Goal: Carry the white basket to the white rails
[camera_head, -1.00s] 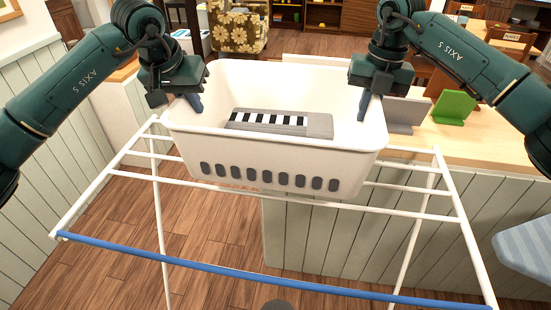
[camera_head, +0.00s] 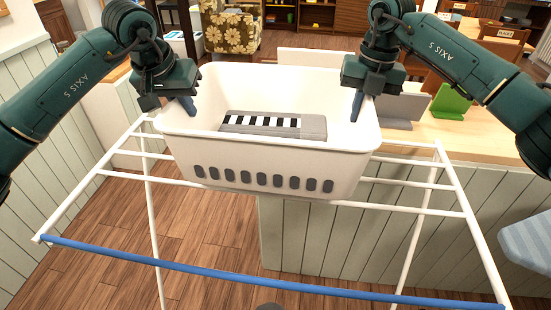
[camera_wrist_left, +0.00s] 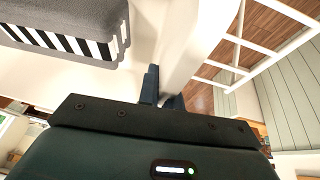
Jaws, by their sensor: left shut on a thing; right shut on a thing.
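The white basket (camera_head: 270,163) is in the middle of the head view, with a row of dark slots in its near side. A grey thing with black and white stripes (camera_head: 272,124) lies inside it; it also shows in the left wrist view (camera_wrist_left: 70,30). My left gripper (camera_head: 188,106) is shut on the basket's left rim, and my right gripper (camera_head: 357,106) is shut on its right rim. The white rails (camera_head: 420,210) of a rack with a blue front bar (camera_head: 250,283) spread below and around the basket. I cannot tell whether the basket touches them.
A wooden counter (camera_head: 470,140) stands behind and to the right, with a green stand (camera_head: 450,104) and a grey one (camera_head: 405,110) on it. A striped light-blue surface (camera_head: 528,240) is at the right edge. Panelled wall (camera_head: 30,90) lies to the left.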

